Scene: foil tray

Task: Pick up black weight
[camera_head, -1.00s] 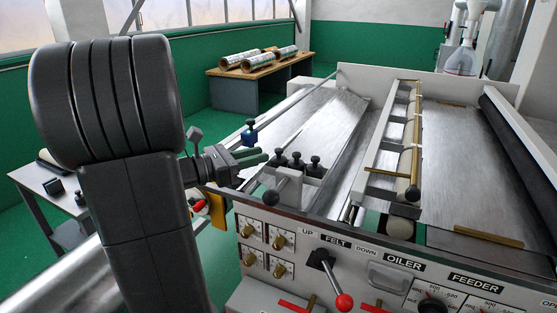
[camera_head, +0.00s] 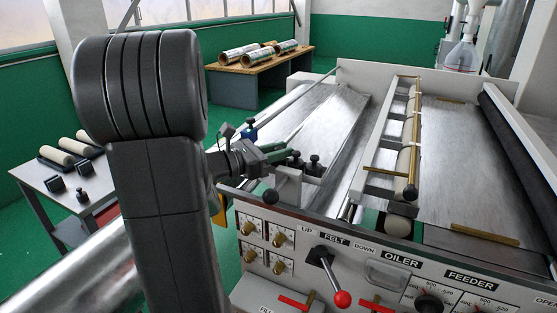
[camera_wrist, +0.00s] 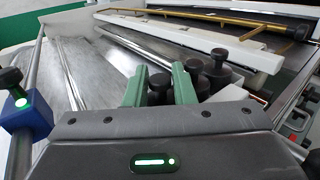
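Several black weights with round knobs stand in a group on the machine's left tray. In the head view, one (camera_head: 315,163) shows beside my gripper (camera_head: 282,152). In the wrist view, one black weight (camera_wrist: 160,83) shows between the two green fingers of my gripper (camera_wrist: 158,75). The fingers are apart, one on each side of it, and I see no clear grip. Other weights (camera_wrist: 219,66) stand close to the right finger. The lower parts of the weights are hidden by the fingers and the gripper body.
A blue block with a black knob (camera_wrist: 24,115) is on a rail left of the gripper. The machine's front panel (camera_head: 340,250) has a red-knobbed lever (camera_head: 342,298). A grey side table (camera_head: 40,178) at left holds rollers and black pieces. A wooden bench (camera_head: 255,62) stands behind.

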